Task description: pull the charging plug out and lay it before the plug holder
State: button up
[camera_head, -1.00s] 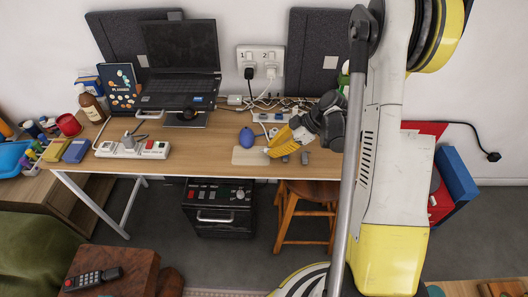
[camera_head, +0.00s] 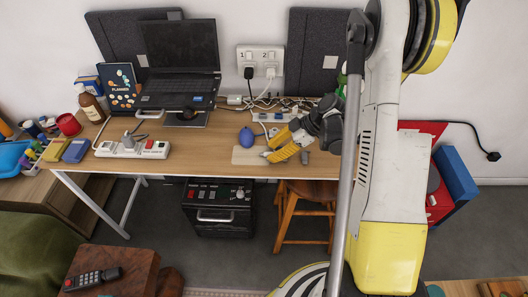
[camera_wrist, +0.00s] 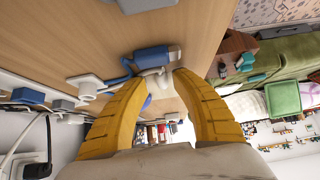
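My gripper (camera_head: 270,152) is low over the right front of the desk, pointing left. In the wrist view its two yellow fingers (camera_wrist: 157,78) stand apart. A small white piece (camera_wrist: 152,84) shows between their tips; I cannot tell if they touch it or if it is the charging plug. A blue body with a grey end (camera_wrist: 155,57) lies just beyond, close to the white piece. A white block (camera_wrist: 86,86) with blue leads is left of the fingers. A pale flat board (camera_head: 246,156) lies by the gripper in the head view. I cannot tell which thing is the plug holder.
A blue rounded object (camera_head: 246,137) is left of the gripper. A small grey block (camera_head: 305,157) is on its right. Cables and a white strip (camera_head: 270,117) lie behind. A wall socket (camera_head: 259,59) holds plugs. A power strip (camera_head: 152,150) and laptop (camera_head: 180,50) are farther left.

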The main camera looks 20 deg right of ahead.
jog(key=v, duration=1.2)
jog(key=s+a+r+m+t+h, duration=0.3)
jog(key=s+a+r+m+h, duration=0.4)
jog(key=s+a+r+m, duration=0.5)
jog(key=s+a+r, duration=0.1)
jog(key=a, duration=0.3)
jog(key=shift+s+a+r+m+t+h, duration=0.2)
jog(key=shift+r+m+t+h, duration=0.1)
jog(key=shift+r+m, duration=0.1)
dwell(1.1)
